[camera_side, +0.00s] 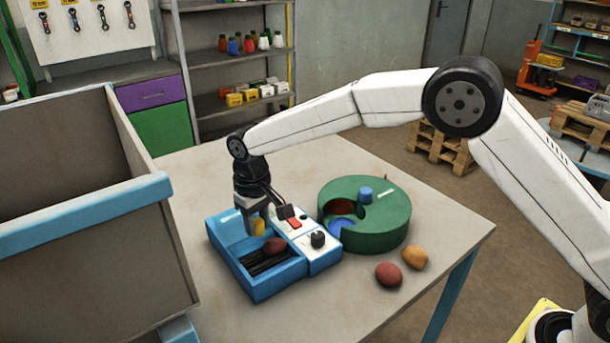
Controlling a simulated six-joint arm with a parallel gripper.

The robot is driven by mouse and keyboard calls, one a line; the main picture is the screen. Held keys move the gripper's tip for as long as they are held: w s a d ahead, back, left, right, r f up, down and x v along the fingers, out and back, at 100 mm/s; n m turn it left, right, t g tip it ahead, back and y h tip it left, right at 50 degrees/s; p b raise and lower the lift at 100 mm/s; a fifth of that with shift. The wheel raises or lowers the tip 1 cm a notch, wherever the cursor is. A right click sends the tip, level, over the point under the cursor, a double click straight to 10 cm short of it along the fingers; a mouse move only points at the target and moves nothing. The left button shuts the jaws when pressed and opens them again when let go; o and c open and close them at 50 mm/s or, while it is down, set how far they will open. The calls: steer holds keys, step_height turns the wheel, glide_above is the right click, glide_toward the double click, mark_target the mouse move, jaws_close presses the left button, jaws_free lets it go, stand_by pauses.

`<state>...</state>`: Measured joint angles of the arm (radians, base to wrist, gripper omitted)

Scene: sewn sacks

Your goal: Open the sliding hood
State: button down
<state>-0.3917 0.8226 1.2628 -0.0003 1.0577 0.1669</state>
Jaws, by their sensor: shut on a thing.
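A blue box (266,287) stands on the table, open on top over its left part. Dark bars and a reddish-brown lump (275,246) show inside. A pale panel (318,258) with a red piece and a black knob covers its right side. I cannot tell for sure which part is the sliding hood. My gripper (258,226) points down over the box's back left part. It is shut on a small yellow piece (259,229), whose lower end is hard to make out. Whether this piece belongs to the hood is unclear.
A green round container (390,232) with a blue knob and a cut-out opening stands just right of the box. A red lump (389,274) and an orange lump (415,257) lie in front of it. A large blue-rimmed bin (90,215) stands at the left.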

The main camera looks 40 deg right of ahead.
steer(key=shift+w+a, duration=0.1)
steer(key=shift+w, duration=2.3)
steer(key=shift+c, duration=1.7)
jaws_free()
steer(key=shift+r, duration=0.1)
step_height(320, 180, up, 8)
steer(key=shift+s, duration=0.1)
